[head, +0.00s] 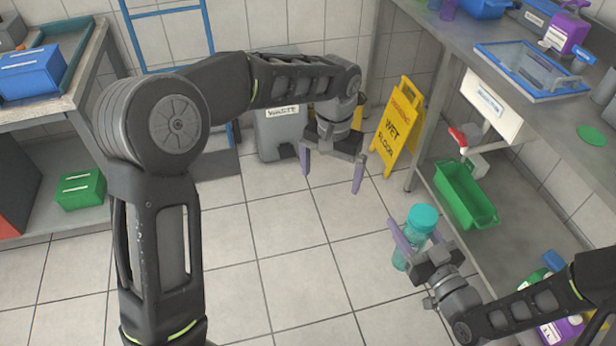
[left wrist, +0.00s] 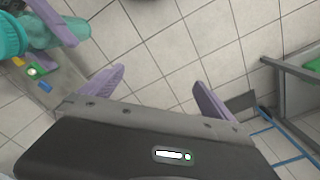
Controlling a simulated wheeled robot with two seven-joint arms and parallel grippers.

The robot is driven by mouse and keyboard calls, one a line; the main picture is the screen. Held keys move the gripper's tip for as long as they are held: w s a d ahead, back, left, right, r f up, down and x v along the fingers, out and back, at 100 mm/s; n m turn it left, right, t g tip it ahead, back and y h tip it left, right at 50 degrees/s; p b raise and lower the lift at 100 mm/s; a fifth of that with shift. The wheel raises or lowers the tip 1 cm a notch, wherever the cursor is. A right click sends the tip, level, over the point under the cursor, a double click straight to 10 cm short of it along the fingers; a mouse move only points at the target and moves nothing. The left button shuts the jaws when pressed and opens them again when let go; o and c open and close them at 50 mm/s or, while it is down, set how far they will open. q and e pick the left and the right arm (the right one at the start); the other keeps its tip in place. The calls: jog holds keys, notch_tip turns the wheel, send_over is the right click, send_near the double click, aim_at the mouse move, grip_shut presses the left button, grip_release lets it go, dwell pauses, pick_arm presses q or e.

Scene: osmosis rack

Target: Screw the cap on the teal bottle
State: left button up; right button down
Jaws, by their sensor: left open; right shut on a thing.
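The teal bottle (head: 404,258) has a translucent body and a wider teal cap (head: 422,217) on its top. I cannot tell how tightly the cap sits. My right gripper (head: 412,240) is shut on the bottle below the cap and holds it above the floor, slightly tilted. The bottle also shows in the left wrist view (left wrist: 45,32), at the upper left. My left gripper (head: 332,172) is open and empty, up and to the left of the bottle, with its fingers pointing down. Its open fingers also show in the left wrist view (left wrist: 160,85).
A yellow wet floor sign (head: 397,128) and a grey waste bin (head: 277,135) stand behind my left gripper. A metal bench at the right holds a blue-framed tray (head: 535,72). A green bin (head: 464,196) sits under it. The tiled floor between is clear.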

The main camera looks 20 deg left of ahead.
pick_arm(q)
jog(key=shift+n, duration=0.8)
jog(key=a+f, duration=0.2)
jog(key=a, duration=0.3)
jog(key=shift+s+a+f, duration=0.1)
jog(key=shift+s+f, duration=0.2)
jog(key=shift+f, duration=0.1)
jog(key=s+d+f+h, duration=0.2)
jog(key=s+d+f, duration=0.2)
jog(key=f, duration=0.5)
jog(key=s+d+f+h, duration=0.1)
jog(key=s+d+f, duration=0.35)
jog(key=f, duration=0.35)
jog(key=s+d+f+n, duration=0.1)
jog(key=s+d+f, duration=0.1)
jog(key=s+f, duration=0.3)
jog(key=s+d+f+h, duration=0.1)
jog(key=s+d+f, duration=0.1)
jog(key=s+f, duration=0.4)
jog(key=s, duration=0.5)
jog(key=shift+s+n+t, duration=0.15)
jog(key=shift+n+t, duration=0.25)
